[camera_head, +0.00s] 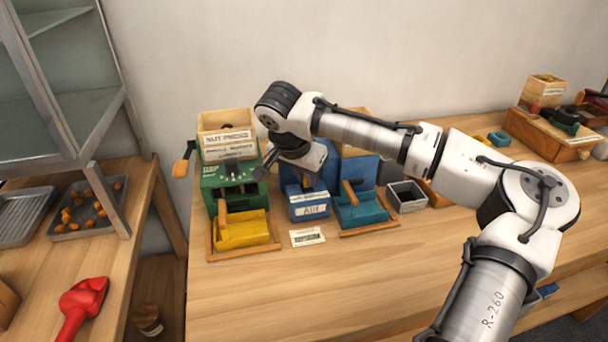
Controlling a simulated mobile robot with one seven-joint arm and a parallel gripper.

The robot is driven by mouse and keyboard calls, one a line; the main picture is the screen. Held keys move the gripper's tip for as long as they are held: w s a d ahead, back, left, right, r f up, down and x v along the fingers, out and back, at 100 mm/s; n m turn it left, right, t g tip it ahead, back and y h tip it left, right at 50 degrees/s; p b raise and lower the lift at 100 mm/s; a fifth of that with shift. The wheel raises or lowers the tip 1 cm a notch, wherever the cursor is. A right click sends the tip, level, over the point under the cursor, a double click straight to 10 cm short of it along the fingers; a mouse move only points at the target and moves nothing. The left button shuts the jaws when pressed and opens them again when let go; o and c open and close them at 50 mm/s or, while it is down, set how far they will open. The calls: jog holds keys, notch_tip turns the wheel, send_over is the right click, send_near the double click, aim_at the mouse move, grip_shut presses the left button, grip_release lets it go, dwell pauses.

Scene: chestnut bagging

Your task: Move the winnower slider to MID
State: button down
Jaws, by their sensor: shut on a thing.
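The winnower looks to be the blue machine (361,170), with a lower blue box (309,205) carrying a white label at its front left. The slider's position marks cannot be read. A teal tray (362,212) with a wooden frame stands at the machine's front right.
A green machine (228,185) with a wooden hopper, side crank and yellow tray (243,232) stands close on the left. A grey open bin (407,196) is on the right. A small card (307,237) lies in front. The front of the table is clear.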

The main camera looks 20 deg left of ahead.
jog(key=c, duration=1.4)
grip_release()
